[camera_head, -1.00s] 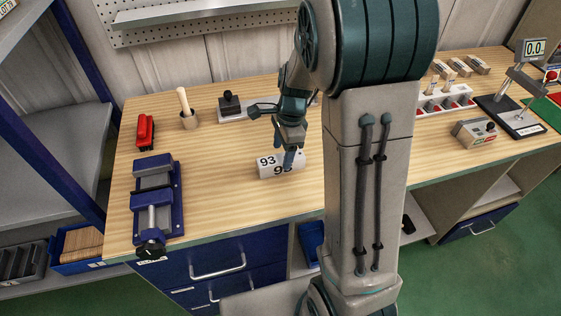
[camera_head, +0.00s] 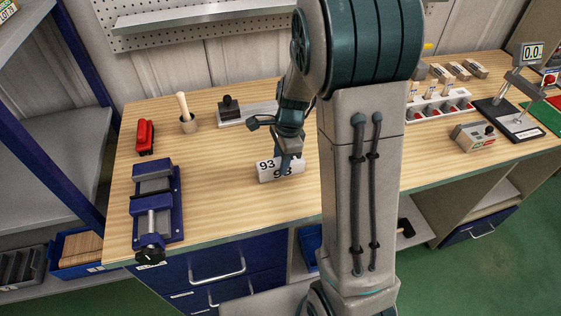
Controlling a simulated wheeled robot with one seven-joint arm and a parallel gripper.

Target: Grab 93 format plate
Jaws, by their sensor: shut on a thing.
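The 93 format plate (camera_head: 264,173) is a small white block with "93" in black on its top and front faces. It is at the middle of the wooden workbench in the head view. My gripper (camera_head: 285,166) points down at it from above and is shut on it. One finger covers part of the plate's top face, and the other finger is hidden. The plate looks level and at or very near the bench top; I cannot tell whether it touches the wood.
A blue vise (camera_head: 154,212) and a red stapler-like tool (camera_head: 145,137) lie to the left. A white rack (camera_head: 440,108) and a grey control box (camera_head: 474,136) are to the right. Bare wood surrounds the plate.

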